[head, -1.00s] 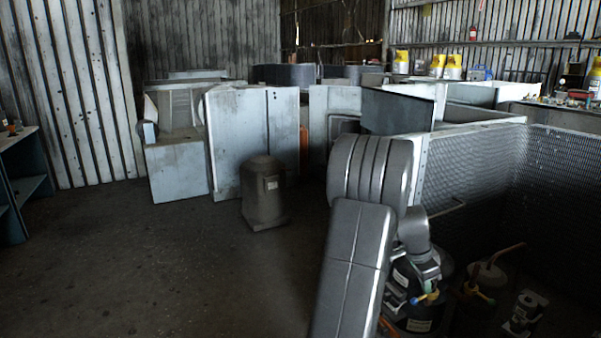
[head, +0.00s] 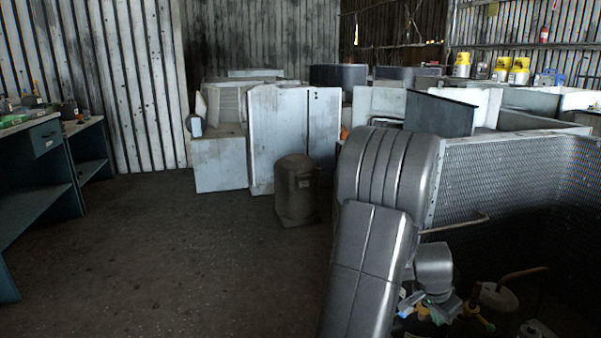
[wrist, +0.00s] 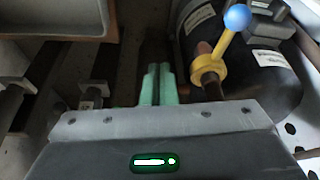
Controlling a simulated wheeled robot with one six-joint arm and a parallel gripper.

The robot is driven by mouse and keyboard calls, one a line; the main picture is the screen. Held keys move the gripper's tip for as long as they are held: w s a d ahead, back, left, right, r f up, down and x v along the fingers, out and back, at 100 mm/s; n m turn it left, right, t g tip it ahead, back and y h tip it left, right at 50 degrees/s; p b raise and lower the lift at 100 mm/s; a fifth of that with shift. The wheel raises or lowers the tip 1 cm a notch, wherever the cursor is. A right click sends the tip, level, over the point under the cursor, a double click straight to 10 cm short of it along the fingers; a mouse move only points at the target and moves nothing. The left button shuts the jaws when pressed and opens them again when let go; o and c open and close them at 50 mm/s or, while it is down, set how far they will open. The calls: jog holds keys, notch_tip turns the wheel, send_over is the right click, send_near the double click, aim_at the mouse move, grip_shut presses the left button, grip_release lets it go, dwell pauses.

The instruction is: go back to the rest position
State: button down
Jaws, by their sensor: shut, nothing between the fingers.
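My gripper shows in the wrist view (wrist: 159,72) as two pale green fingers pressed together, with nothing between them. It hangs over a dark gap. A black cylindrical unit (wrist: 275,75) with white labels stands right of the fingers. A yellow valve (wrist: 208,68) with a blue ball on its handle is close to the right of the fingers, apart from them. In the head view my grey arm fills the lower centre, and its end is low among the parts there, the fingers hardly distinguishable.
A perforated metal panel (head: 500,180) rises right of my arm. A small tank (head: 295,190) stands on the floor ahead, before pale metal housings (head: 290,135). A teal workbench (head: 45,180) is at the left. The floor (head: 180,255) at left centre is open.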

jog(key=shift+w+d+n+t+y+p, duration=0.1)
jog(key=shift+d+n+t+y+p, duration=0.45)
jog(key=shift+n+p, duration=1)
jog(key=shift+d+m+h, duration=0.15)
jog(key=shift+m+h, duration=0.1)
jog(key=shift+f, duration=0.1)
